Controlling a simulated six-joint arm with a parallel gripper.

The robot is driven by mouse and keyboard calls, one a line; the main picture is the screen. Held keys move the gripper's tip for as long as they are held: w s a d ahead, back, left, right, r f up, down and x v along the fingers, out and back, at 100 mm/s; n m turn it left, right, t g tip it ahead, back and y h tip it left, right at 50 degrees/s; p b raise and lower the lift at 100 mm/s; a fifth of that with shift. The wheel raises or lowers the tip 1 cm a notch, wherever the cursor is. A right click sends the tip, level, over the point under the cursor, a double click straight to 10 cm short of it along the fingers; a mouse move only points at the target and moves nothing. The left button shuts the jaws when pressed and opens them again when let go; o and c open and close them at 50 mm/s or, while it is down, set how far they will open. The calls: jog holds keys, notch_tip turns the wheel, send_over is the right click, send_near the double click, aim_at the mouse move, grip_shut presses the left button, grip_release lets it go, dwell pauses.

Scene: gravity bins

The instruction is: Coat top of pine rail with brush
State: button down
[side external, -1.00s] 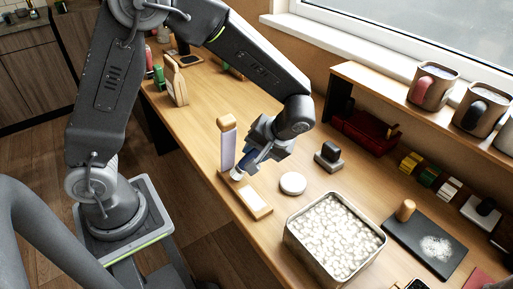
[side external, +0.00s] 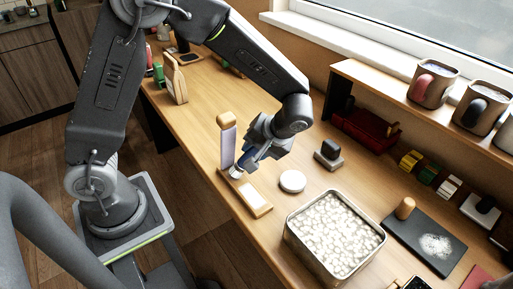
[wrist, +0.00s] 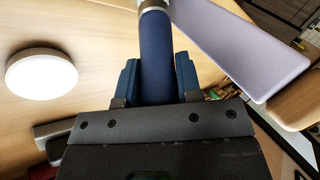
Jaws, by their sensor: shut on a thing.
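My gripper (side external: 250,160) is shut on the blue handle of a brush; the handle (wrist: 157,45) shows between the jaws in the wrist view. The brush's pale ferrule end (side external: 236,172) points down and left, over the far end of a narrow wooden piece, which looks like the pine rail (side external: 262,207). A pale, whitish patch covers part of its top. The bristles are too small to make out, and I cannot tell whether they touch the wood. An upright lavender block with a wooden cap (side external: 227,145) stands beside the brush; it also shows in the wrist view (wrist: 240,45).
A white round disc (side external: 292,181) lies right of my gripper, with a dark-topped block (side external: 329,153) behind it. A metal tin of pale lumps (side external: 300,246) stands at the front right. A dark board (side external: 415,238) lies beyond it.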

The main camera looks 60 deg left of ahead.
jog(key=shift+a+r, duration=0.1)
jog(key=shift+a, duration=0.45)
jog(key=shift+d, duration=0.1)
jog(key=shift+d, duration=1.45)
jog(key=shift+a, duration=0.15)
jog(key=a, duration=0.2)
jog(key=shift+a, duration=0.4)
